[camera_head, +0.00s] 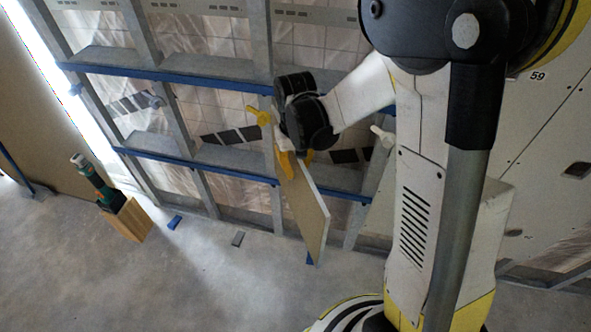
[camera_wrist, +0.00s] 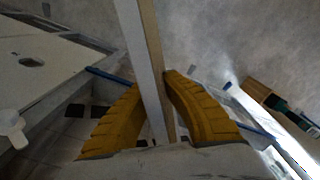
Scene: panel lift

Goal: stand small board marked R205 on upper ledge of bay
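My gripper (camera_head: 292,158) is shut on a thin board (camera_head: 308,212), holding it near its top, in front of the wall frame. The board hangs tilted, its lower end near the floor; I cannot read any marking on it. In the wrist view, the yellow fingers of my gripper (camera_wrist: 154,84) lie on both sides of the board (camera_wrist: 140,45), which shows edge-on. The frame has an upper blue ledge (camera_head: 165,75) and a lower blue ledge (camera_head: 200,164), crossed by grey studs. Which stretch is the bay, I cannot tell.
A yellow knob (camera_head: 260,117) and a white knob (camera_head: 382,135) stick out near my gripper. A wooden box (camera_head: 130,222) with a green-and-black tool (camera_head: 92,178) stands on the floor at left. A panel marked 59 (camera_head: 545,110) is at right.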

